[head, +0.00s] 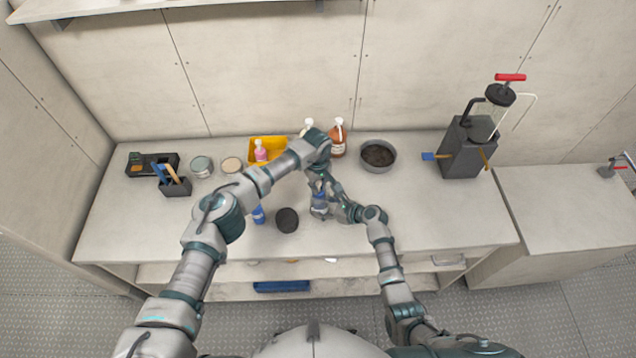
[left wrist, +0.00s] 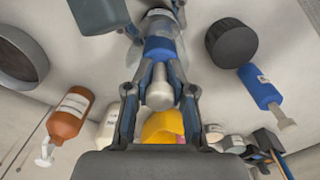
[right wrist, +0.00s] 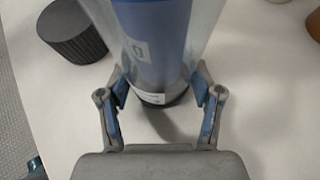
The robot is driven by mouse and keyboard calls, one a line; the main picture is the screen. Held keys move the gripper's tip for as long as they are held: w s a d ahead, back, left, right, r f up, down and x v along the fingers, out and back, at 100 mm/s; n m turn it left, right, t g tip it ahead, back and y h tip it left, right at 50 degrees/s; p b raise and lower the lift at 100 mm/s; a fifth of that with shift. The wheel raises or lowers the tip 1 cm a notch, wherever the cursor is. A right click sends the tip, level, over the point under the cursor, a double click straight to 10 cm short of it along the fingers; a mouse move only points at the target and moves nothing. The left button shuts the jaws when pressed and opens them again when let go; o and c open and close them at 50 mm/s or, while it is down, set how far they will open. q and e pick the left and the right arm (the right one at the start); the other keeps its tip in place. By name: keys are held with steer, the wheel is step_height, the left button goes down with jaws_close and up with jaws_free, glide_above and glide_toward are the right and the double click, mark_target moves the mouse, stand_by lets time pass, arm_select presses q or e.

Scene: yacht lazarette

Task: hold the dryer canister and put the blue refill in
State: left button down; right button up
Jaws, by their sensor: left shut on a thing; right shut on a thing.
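The clear dryer canister (right wrist: 205,25) stands upright on the bench, with a blue refill (right wrist: 155,45) showing inside its wall. My right gripper (right wrist: 162,95) is shut around the canister low down, near its base. My left gripper (left wrist: 160,85) points down from above and is shut on the blue refill (left wrist: 162,48) at its pale knob. The refill's lower part is within the canister; how deep it sits is hard to tell. A black ribbed cap (head: 287,220) lies left of the canister.
Brown bottle (head: 338,140), dark round bowl (head: 378,156) and yellow bin (head: 265,148) stand behind the arms. Tins (head: 202,166) and a tool holder (head: 175,187) are at left. A dark pump unit (head: 466,150) is at right.

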arm_select(q)
steer(key=shift+f, duration=0.1)
arm_select(e)
steer(key=shift+s+d+f, duration=0.1)
steer(key=shift+f, duration=0.05)
arm_select(q)
steer(key=c, duration=0.9)
jaws_free()
steer(key=shift+a, duration=0.1)
step_height(320, 180, up, 12)
arm_select(e)
steer(key=o, duration=1)
arm_select(q)
steer(key=shift+w+f, duration=0.1)
arm_select(e)
steer(key=shift+o, duration=0.7)
